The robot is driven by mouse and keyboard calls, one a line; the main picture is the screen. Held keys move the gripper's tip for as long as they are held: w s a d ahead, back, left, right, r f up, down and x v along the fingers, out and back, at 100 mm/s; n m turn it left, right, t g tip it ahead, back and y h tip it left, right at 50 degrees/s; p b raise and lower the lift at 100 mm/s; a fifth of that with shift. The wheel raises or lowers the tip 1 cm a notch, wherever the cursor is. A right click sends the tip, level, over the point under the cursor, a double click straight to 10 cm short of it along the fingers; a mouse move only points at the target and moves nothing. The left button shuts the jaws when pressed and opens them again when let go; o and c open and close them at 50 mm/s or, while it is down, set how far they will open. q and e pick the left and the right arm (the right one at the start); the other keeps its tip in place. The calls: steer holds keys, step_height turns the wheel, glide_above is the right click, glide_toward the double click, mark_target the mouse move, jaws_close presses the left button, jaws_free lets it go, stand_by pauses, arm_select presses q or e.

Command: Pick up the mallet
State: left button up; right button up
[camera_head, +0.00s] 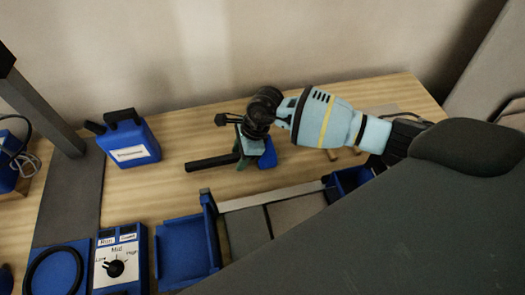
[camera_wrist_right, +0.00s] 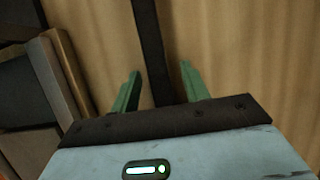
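The mallet shows as a black rod-like handle (camera_head: 208,162) lying on the wooden table, pointing left. A blue block (camera_head: 268,153) sits at the right of the gripper and may be its head; I cannot tell for sure. My right gripper (camera_head: 241,159) is down at the right part of the handle. In the right wrist view the dark handle (camera_wrist_right: 149,40) runs between the green fingers (camera_wrist_right: 159,72), with a visible gap beside the right finger, so the gripper is open around it. My left gripper is out of view.
A blue bottle-like container (camera_head: 130,143) stands at the left. A control box with a dial (camera_head: 118,262) and a blue tray (camera_head: 183,250) are at the front. Grey tiles (camera_head: 247,232) lie right of the tray. Bare table (camera_head: 180,125) lies behind the handle.

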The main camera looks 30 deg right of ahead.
jaws_close()
steer(key=shift+r, duration=0.15)
